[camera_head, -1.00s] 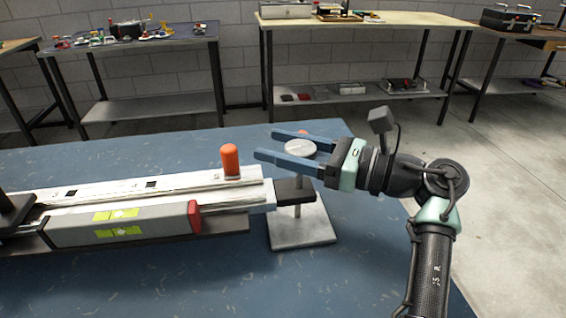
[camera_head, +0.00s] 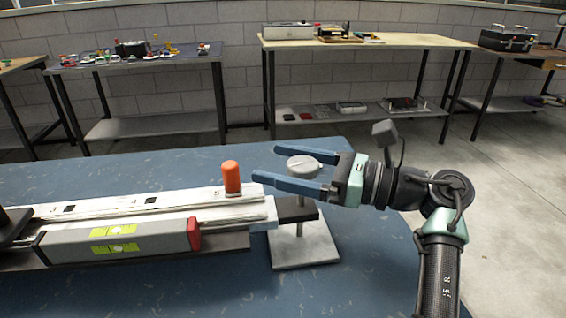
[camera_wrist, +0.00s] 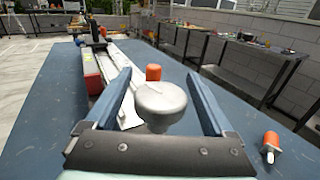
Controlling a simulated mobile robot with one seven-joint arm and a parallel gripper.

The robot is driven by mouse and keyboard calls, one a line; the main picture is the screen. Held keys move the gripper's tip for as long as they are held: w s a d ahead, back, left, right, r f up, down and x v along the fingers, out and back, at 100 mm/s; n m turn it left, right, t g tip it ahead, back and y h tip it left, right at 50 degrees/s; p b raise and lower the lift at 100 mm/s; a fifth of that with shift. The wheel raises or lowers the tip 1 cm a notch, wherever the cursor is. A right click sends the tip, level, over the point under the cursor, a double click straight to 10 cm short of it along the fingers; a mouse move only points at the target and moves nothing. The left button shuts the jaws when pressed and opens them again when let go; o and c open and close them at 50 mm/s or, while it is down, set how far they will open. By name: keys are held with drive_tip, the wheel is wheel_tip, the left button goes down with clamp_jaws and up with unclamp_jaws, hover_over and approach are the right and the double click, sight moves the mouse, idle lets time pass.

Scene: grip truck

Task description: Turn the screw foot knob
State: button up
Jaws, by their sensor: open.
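The screw foot knob (camera_head: 303,166) is a round grey metal disc on top of a thin vertical screw (camera_head: 299,221). The screw passes through a dark bracket at the rail's right end and stands on a square light plate (camera_head: 305,246). My gripper (camera_head: 264,163) is open, its two blue fingers level and pointing left. The knob lies between the fingers with visible gaps. In the wrist view the knob (camera_wrist: 160,101) sits between the spread fingers, close to the palm. The screw below it is hidden there.
A white rail (camera_head: 160,212) with an orange-capped post (camera_head: 231,177) runs left from the bracket. Another orange-capped part (camera_wrist: 270,145) stands right in the wrist view. The blue table (camera_head: 330,290) is otherwise largely clear nearby.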

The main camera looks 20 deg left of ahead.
drive_tip(key=d, duration=1.3)
drive_tip(key=shift+w+p, duration=0.3)
drive_tip(key=shift+w, duration=0.15)
